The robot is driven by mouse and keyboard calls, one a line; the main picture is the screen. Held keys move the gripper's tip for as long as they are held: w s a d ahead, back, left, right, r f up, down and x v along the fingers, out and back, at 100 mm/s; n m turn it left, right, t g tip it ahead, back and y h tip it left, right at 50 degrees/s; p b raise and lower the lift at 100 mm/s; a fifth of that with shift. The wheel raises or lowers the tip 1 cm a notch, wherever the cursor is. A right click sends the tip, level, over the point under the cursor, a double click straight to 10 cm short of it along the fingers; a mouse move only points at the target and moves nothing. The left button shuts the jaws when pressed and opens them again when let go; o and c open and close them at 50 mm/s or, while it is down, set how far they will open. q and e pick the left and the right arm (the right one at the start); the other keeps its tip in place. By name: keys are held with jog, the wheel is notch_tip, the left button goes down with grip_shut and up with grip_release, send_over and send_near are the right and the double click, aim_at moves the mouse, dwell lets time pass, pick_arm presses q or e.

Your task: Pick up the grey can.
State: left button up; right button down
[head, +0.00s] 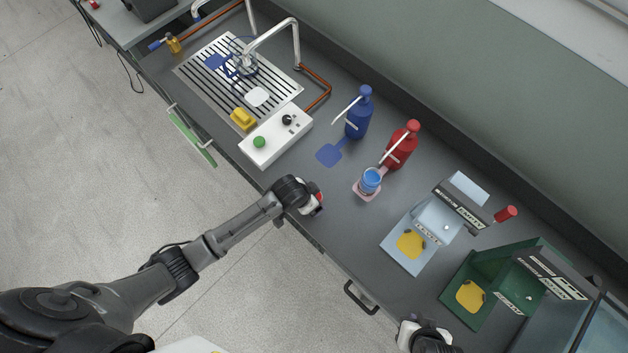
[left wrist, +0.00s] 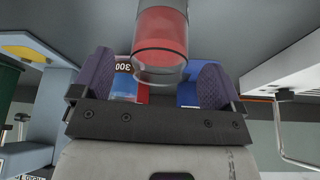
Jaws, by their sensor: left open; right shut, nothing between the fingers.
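No plainly grey can stands out in either view. A red cylinder with a glassy grey end (left wrist: 160,45) shows in the left wrist view, in front of the open fingers of my left gripper (left wrist: 155,85). I cannot tell whether it is the grey can. In the head view my left gripper (head: 312,203) is at the counter's front edge, with a bit of red at its tip. The cylinder does not look gripped. A blue-topped can (head: 370,180) stands on a pink pad beyond. My right gripper (head: 410,330) is shut at the bottom edge, partly cut off.
A blue bottle (head: 358,115) and a red bottle (head: 402,148) stand at the back. A white control box (head: 277,137) and a sink grating (head: 215,75) lie left. A light blue machine (head: 400,252) and a green one (head: 455,310) stand right.

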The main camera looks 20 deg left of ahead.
pick_arm(q)
jog(key=shift+x, duration=1.8)
jog(key=c, duration=1.1)
jog(key=shift+r, duration=0.1)
